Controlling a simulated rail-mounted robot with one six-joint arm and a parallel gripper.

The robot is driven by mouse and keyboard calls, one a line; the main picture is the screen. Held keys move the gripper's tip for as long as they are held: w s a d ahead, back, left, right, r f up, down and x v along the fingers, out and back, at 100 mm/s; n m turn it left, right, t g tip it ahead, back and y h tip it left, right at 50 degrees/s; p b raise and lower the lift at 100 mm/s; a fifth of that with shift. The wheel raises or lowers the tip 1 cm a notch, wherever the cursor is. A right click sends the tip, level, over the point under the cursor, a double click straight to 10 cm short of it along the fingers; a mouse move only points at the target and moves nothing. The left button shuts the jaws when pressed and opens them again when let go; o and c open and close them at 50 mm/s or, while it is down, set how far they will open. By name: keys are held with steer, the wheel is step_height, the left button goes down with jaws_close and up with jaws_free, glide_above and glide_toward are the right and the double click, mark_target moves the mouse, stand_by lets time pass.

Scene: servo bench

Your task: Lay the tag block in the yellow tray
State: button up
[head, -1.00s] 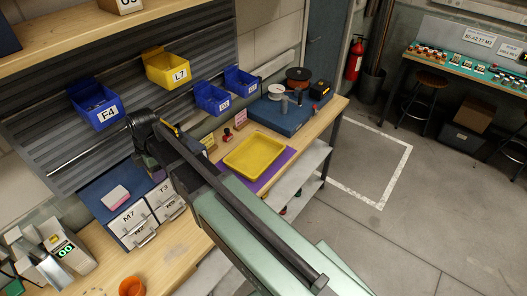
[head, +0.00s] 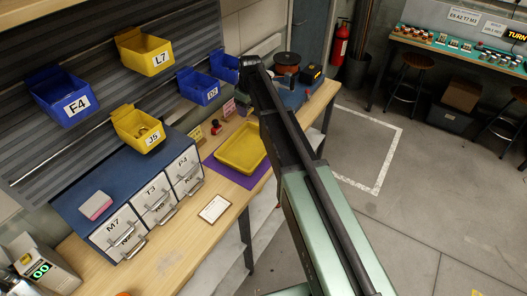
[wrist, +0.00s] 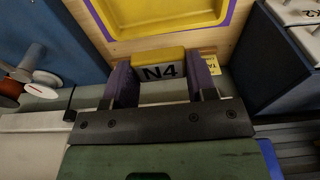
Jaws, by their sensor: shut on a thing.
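The tag block (wrist: 163,55), yellow on top with a white face reading N4, sits between the two purple fingers of my gripper (wrist: 161,78) in the wrist view. My gripper is shut on it. The yellow tray (wrist: 160,14) shows at the top of the wrist view, beyond the block. In the head view the tray (head: 241,147) lies on a purple mat on the wooden bench and looks empty; my arm passes close to its right side.
A drawer cabinet (head: 131,196) stands left of the tray, with a white card (head: 214,208) on the bench in front. A small red-topped stamp (head: 215,127) and small cards stand behind the tray. Spools (head: 286,68) stand beyond. Bins (head: 64,98) hang on the wall.

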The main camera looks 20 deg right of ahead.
mark_target(248, 150)
step_height(248, 150, down, 20)
steer(key=b, duration=2)
steer(key=shift+a+f, duration=0.1)
steer(key=shift+f, duration=0.1)
steer(key=shift+r, duration=0.25)
steer(key=shift+f, duration=0.15)
steer(key=o, duration=1)
steer(key=shift+c, duration=0.2)
step_height(248, 150, up, 12)
steer(key=s+d+r+p, duration=0.1)
steer(key=p, duration=1.1)
steer(key=s+m+g+h, duration=0.1)
steer(key=s+m, duration=0.7)
steer(key=s, duration=2.3)
steer(key=shift+s+a+f+m, duration=0.2)
steer(key=shift+a+f+m, duration=0.1)
steer(key=shift+a+f, duration=0.15)
